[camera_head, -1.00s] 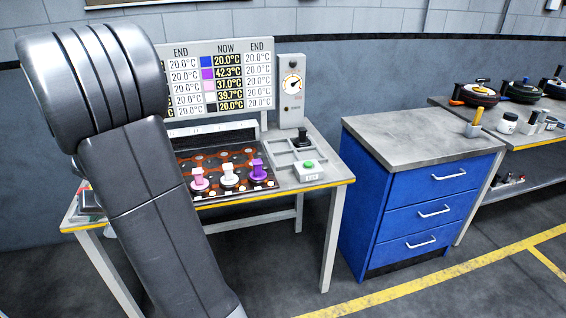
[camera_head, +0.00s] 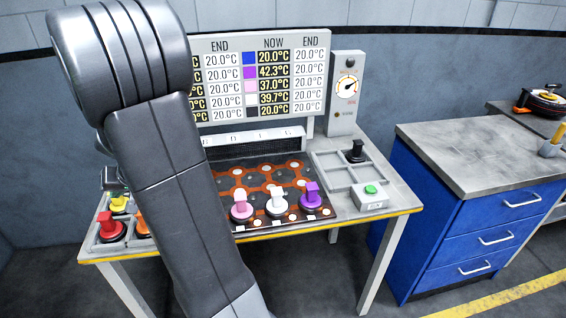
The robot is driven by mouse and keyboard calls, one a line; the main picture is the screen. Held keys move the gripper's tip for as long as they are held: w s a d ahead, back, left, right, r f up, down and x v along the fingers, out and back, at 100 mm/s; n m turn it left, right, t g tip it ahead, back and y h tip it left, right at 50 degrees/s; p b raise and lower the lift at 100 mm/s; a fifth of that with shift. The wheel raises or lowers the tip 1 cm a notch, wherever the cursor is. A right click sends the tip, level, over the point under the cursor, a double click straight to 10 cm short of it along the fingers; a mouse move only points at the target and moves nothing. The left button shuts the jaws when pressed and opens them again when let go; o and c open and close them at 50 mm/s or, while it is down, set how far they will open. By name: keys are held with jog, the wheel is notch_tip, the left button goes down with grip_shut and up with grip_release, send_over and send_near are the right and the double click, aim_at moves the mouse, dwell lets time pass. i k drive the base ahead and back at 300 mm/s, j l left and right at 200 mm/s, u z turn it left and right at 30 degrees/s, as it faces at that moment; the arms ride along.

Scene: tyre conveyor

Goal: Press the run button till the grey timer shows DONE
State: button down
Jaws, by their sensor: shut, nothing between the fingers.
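The run button (camera_head: 370,189) is a green cap on a small white box at the table's front right corner, with a small label on its front. The grey timer (camera_head: 346,92) is a tall box with a round white dial, standing at the back right of the table. A small orange spot shows below the dial, beside lettering too small to read. My arm crosses the left of the view, well left of the button. My gripper is not seen; the arm hides part of the table and board.
A dark board (camera_head: 270,178) with orange tracks holds pink, white and purple handled pieces. A grey tray (camera_head: 338,174) holds a black piece. Red and yellow pieces sit at the left. A temperature panel (camera_head: 235,75) stands behind. A blue drawer cabinet (camera_head: 465,225) stands right, beyond a floor gap.

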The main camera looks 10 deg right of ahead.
aim_at(370, 190)
jog(key=i+j, duration=0.1)
jog(key=i, duration=0.15)
jog(key=i+j, duration=0.15)
jog(key=i, duration=0.15)
jog(key=z, duration=2.85)
